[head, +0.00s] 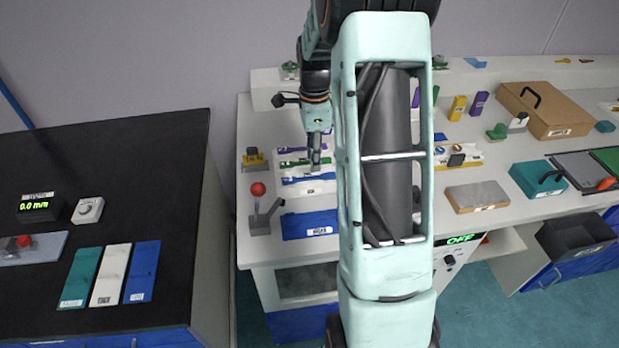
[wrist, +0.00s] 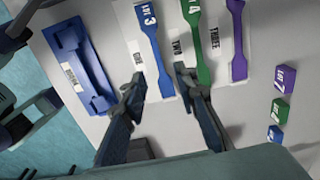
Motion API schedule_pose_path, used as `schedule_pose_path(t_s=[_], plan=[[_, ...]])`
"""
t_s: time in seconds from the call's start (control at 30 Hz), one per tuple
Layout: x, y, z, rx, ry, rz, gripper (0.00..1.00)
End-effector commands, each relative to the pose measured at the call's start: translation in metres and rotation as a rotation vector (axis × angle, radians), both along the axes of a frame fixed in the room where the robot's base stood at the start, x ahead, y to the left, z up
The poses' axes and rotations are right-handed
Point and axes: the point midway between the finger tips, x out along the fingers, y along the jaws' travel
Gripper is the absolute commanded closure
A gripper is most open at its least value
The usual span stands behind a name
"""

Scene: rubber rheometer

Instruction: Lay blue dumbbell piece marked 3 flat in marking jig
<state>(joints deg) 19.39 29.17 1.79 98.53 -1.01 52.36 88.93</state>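The blue dumbbell piece marked 3 (wrist: 150,40) lies flat in a white holder, at the place labelled ONE. It also shows in the head view (head: 297,181), below my gripper. The blue marking jig (wrist: 72,40) lies to the left of it in the wrist view, with an empty dumbbell-shaped recess. In the head view the jig (head: 298,220) is at the bench's front. My gripper (wrist: 158,80) is open, its fingers spread on either side of the blue piece's near end. Whether they touch it cannot be told. My gripper (head: 315,168) shows small in the head view.
A green piece marked 4 (wrist: 194,35) and a purple piece (wrist: 237,40) lie beside the blue one. Small lot blocks (wrist: 285,79) stand to the right. A lever device with a red knob (head: 258,190) stands left of the jig. My arm hides the bench's middle.

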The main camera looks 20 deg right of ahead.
Motion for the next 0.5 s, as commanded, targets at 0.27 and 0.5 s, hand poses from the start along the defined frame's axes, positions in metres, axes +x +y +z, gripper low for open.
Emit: schedule_pose_path(t_s=[0.27, 0.5], plan=[[-0.002, 0.000, -0.037, 0.001, 0.004, 0.000, 0.72], [-0.001, 0.000, -0.052, -0.001, -0.001, 0.001, 0.72]])
